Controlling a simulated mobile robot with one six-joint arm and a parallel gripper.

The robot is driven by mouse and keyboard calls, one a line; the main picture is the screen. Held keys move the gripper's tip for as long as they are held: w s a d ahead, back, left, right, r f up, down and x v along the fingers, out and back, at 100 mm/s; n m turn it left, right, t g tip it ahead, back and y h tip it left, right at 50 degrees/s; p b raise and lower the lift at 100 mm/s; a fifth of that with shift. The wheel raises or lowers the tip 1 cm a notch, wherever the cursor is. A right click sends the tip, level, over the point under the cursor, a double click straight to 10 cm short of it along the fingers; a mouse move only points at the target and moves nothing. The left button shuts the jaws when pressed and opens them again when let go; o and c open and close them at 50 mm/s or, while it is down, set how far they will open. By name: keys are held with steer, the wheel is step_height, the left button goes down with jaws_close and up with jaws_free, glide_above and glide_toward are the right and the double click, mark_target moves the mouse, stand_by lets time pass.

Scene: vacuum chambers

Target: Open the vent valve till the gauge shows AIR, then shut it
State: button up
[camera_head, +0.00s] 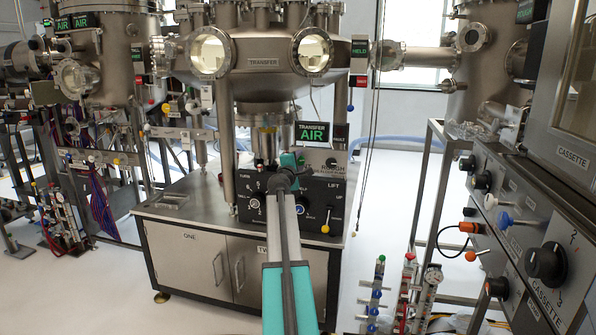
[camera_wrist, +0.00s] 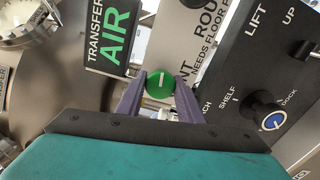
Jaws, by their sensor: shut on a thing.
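The vent valve knob (camera_wrist: 160,85) is a round green knob with a white bar, in the middle of the wrist view. It stands by a light plate whose partly covered lettering ends in "NT". My gripper (camera_wrist: 161,90) is shut on it, with one purple finger at each side. In the head view my gripper (camera_head: 298,160) reaches the front of the transfer chamber, and the knob cannot be made out there. The transfer gauge (camera_head: 312,132) reads AIR in green; it also shows in the wrist view (camera_wrist: 112,38).
A black LIFT panel (camera_head: 318,206) with knobs sits right beside my gripper; its blue-capped knob (camera_wrist: 268,118) is close in the wrist view. The transfer chamber (camera_head: 262,75) is above. A cassette panel (camera_head: 520,235) with several knobs stands at the right. Pale floor lies between.

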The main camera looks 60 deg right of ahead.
steer(key=shift+s+d+m+b, duration=0.15)
steer(key=shift+s+m+b, duration=0.1)
steer(key=shift+m+b, duration=0.7)
steer(key=o, duration=1.1)
steer(key=shift+c, duration=0.2)
steer(key=shift+w, duration=0.1)
steer(key=shift+a, duration=0.2)
